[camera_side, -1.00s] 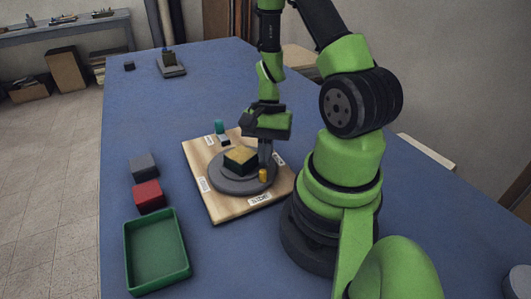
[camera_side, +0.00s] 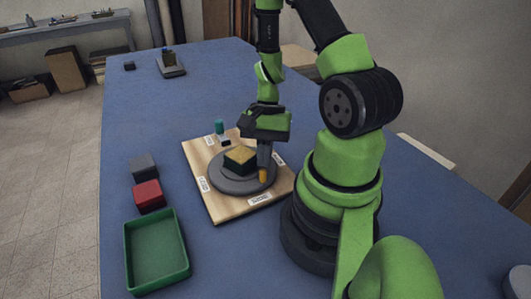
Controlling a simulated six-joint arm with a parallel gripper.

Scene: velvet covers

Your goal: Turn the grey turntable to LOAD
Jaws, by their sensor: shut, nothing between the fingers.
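The grey turntable (camera_side: 222,181) is a round disc on a wooden board (camera_side: 222,207). A dark green block with a yellowish top (camera_side: 240,159) sits on the disc. A small yellow peg (camera_side: 262,178) stands at the disc's near right edge. My gripper (camera_side: 264,167) points down, shut and empty, with its fingertips right at the yellow peg; I cannot tell whether they touch it. White labels lie along the board's edges, including a front label (camera_side: 259,198) and a left label (camera_side: 203,184). Their words are too small to read, so I cannot tell which is LOAD.
A teal peg (camera_side: 219,127) stands at the board's back, with a small dark piece (camera_side: 226,142) near it. A grey block (camera_side: 144,166), a red block (camera_side: 149,196) and a green tray (camera_side: 157,252) are left of the board. A dark stand (camera_side: 171,67) is far back. The blue table between is clear.

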